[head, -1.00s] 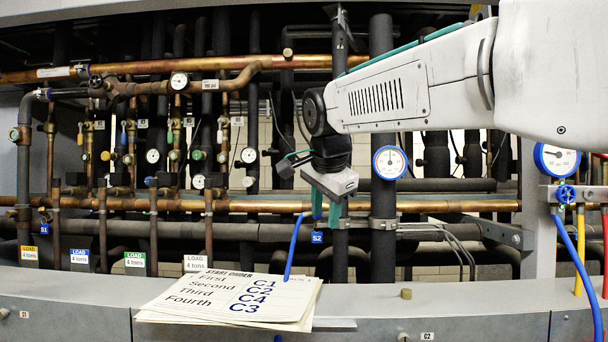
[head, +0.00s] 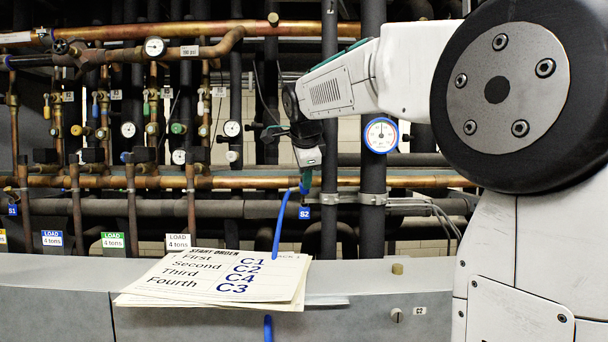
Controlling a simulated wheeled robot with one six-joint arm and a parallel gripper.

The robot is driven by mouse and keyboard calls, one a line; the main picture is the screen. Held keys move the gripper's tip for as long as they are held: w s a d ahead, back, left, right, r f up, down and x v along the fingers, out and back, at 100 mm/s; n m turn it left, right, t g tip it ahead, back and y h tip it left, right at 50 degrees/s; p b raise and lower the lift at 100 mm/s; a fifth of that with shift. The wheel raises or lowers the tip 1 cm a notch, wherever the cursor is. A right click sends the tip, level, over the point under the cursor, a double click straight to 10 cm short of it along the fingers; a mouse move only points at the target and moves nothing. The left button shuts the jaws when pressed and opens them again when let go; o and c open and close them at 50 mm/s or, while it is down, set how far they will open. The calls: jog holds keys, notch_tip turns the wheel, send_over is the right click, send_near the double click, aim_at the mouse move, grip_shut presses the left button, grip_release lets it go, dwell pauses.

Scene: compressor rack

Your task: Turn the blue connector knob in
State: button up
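A blue hose (head: 281,222) rises from the front ledge and bends at its top, ending in a small blue connector (head: 304,188) by the pipes, just above the blue S2 tag (head: 304,212). My gripper (head: 306,178) points down at this blue end, its teal fingers right over it and seeming to touch it. The fingers look close together, but they are small and overlap the blue part, so I cannot tell whether they are shut on it. The fitting behind the fingers is hidden.
A stack of start-order cards (head: 222,278) lies on the grey ledge (head: 50,290) below. A blue-rimmed gauge (head: 381,135) is on a dark vertical pipe right of my gripper. Copper pipes (head: 100,182), valves and gauges fill the left. My arm blocks the right side.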

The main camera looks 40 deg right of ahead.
jog(key=n, duration=0.9)
jog(key=shift+f+n, duration=0.1)
jog(key=shift+n, duration=0.2)
jog(key=c, duration=0.7)
jog(key=shift+c, duration=0.2)
